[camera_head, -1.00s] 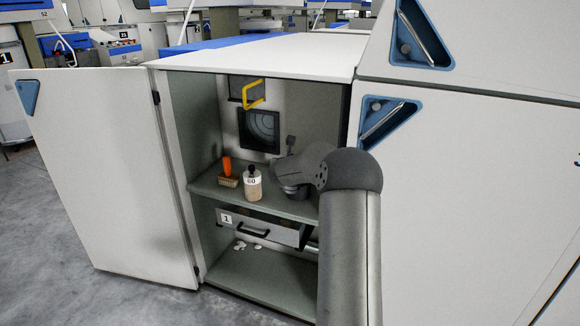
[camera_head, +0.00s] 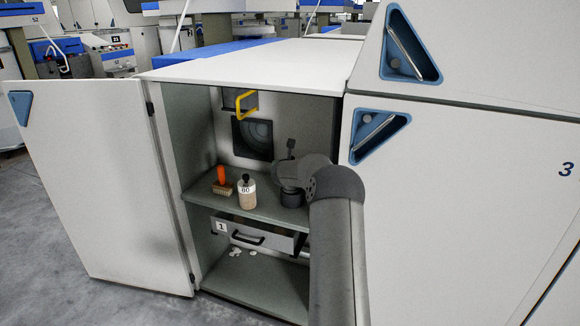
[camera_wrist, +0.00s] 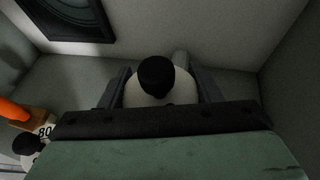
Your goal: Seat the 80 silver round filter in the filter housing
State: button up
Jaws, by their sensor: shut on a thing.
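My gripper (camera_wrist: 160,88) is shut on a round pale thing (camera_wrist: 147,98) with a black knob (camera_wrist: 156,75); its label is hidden. A pale cylinder (camera_head: 247,196) with a black knob stands upright on the shelf, apart from my gripper. Its label reads 80 in the wrist view (camera_wrist: 34,142). The likely filter housing (camera_head: 252,138), a dark square frame with a round ringed recess, is on the cabinet's back wall. It shows at the upper left of the wrist view (camera_wrist: 102,30). In the head view, my arm hides my fingertips and the held thing.
A brush with an orange handle (camera_head: 221,175) stands left of the cylinder. A yellow handle (camera_head: 240,103) sits above the frame. Below the shelf (camera_head: 263,212) is a drawer (camera_head: 270,238) marked 1; white scraps (camera_head: 237,252) lie under it. The cabinet door (camera_head: 95,180) stands open at left.

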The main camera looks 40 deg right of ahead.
jog(key=shift+w+d+r+p, duration=0.1)
jog(key=shift+w+d+p, duration=0.2)
jog(key=shift+d, duration=0.2)
jog(key=shift+d+f+b, duration=0.1)
jog(key=shift+f+b, duration=0.2)
jog(key=shift+f, duration=0.1)
jog(key=shift+f+b, duration=2.3)
jog(key=shift+b, duration=0.2)
jog(key=o, duration=1.2)
jog(key=shift+c, duration=0.2)
jog(key=v, duration=1.7)
jog(key=shift+a+b, duration=0.25)
jog(key=shift+b, duration=0.2)
